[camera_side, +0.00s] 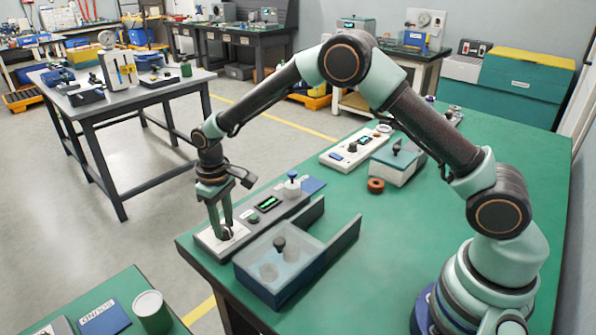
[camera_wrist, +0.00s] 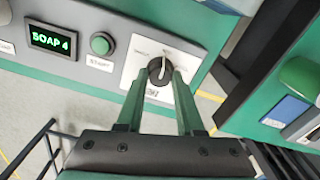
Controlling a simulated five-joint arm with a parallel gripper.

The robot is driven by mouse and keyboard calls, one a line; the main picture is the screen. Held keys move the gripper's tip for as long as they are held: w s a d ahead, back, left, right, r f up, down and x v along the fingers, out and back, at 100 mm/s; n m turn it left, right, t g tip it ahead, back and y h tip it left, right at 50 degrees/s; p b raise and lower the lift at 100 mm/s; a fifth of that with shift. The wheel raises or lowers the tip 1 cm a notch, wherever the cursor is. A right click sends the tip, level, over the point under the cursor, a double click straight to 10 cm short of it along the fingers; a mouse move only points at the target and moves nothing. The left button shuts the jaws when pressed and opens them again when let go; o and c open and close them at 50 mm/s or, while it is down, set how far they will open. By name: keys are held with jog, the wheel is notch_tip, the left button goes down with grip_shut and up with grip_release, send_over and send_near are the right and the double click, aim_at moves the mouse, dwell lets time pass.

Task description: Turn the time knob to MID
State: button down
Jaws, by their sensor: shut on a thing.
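The time knob (camera_wrist: 160,70) is a round black knob with a pale pointer line, set on a white label plate (camera_wrist: 142,58) in the wrist view. The pointer line runs nearly straight up in that view. Words around the knob are too small or angled to read surely, so I cannot tell which mark it is at. My gripper (camera_wrist: 160,76) is shut on the knob, one green finger on each side. In the side view my gripper (camera_side: 223,230) points down at the near-left end of the grey control panel (camera_side: 270,215), and its fingers partly hide the knob.
The panel has a lit green display (camera_wrist: 52,40) and a green button (camera_wrist: 102,43). A blue clear-lidded box (camera_side: 280,262) stands close beside the panel. A white device (camera_side: 352,147), a lidded box (camera_side: 397,162) and an orange-brown ring (camera_side: 376,186) lie further back.

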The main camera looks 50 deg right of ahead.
jog(key=shift+s+a+m, duration=0.15)
jog(key=shift+a+m, duration=0.05)
jog(key=shift+m, duration=0.2)
jog(key=c, duration=0.5)
grip_release()
jog(key=shift+c, duration=0.2)
jog(key=shift+d, duration=0.1)
jog(key=shift+r, duration=0.1)
notch_tip(320, 180, up, 12)
